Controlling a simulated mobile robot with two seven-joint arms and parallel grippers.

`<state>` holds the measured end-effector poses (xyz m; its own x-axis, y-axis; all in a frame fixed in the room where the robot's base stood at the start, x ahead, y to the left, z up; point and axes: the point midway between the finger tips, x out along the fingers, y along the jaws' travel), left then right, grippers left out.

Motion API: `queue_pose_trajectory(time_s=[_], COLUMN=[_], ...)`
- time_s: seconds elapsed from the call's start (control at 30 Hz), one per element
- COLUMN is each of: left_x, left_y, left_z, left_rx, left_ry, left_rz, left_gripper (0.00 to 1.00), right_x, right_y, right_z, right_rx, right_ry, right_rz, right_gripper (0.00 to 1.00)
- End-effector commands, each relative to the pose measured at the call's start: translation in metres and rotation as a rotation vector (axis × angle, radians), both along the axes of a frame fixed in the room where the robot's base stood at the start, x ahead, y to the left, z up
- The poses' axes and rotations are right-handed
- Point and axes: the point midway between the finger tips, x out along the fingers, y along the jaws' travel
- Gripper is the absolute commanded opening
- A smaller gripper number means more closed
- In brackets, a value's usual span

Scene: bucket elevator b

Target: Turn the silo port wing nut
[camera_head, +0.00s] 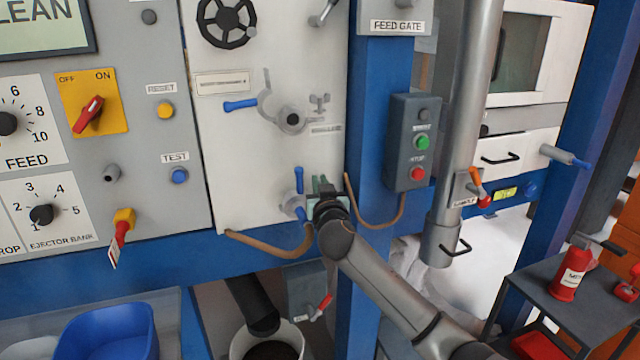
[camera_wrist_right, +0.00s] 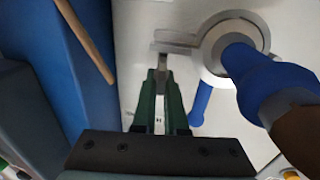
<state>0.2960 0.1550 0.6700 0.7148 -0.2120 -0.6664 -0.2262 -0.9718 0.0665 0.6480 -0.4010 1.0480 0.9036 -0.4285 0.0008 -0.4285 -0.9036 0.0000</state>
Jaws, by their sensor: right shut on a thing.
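In the head view my right gripper (camera_head: 324,190) is at the lower port (camera_head: 298,207) on the pale panel, just to its right. In the right wrist view my right gripper (camera_wrist_right: 160,92) has its green fingers shut on a small grey metal piece, seemingly the wing nut (camera_wrist_right: 163,62), beside the round metal port (camera_wrist_right: 232,42). A flat metal bar (camera_wrist_right: 175,48) runs to the port's rim. A blue-and-brown hose fitting (camera_wrist_right: 265,80) sticks out of the port towards the camera. The fingers hide most of the wing nut. My left gripper is not in view.
A similar port (camera_head: 290,118) with a blue-handled lever and a small wing nut (camera_head: 319,104) is higher on the panel. A brown hose (camera_head: 275,247) hangs below. A blue post (camera_head: 375,120) and a grey start/stop box (camera_head: 414,143) stand close on the right.

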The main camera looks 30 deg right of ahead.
Motion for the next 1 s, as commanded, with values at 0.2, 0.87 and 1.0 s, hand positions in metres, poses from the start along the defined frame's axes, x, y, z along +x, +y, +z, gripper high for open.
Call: queue_pose_trajectory(time_s=[0.2, 0.87, 1.0], left_x=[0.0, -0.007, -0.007], left_y=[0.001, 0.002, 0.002], left_z=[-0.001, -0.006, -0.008], left_rx=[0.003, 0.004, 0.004], left_ry=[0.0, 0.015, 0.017], left_rz=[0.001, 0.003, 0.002], left_gripper=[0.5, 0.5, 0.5], right_x=[0.0, -0.012, -0.032], right_y=[0.001, 0.006, 0.016], right_z=[-0.002, -0.002, -0.003], right_rx=[0.002, 0.002, 0.003], right_ry=[0.005, 0.001, 0.002], right_rz=[-0.001, -0.001, 0.0], right_gripper=[0.17, 0.4, 0.4])
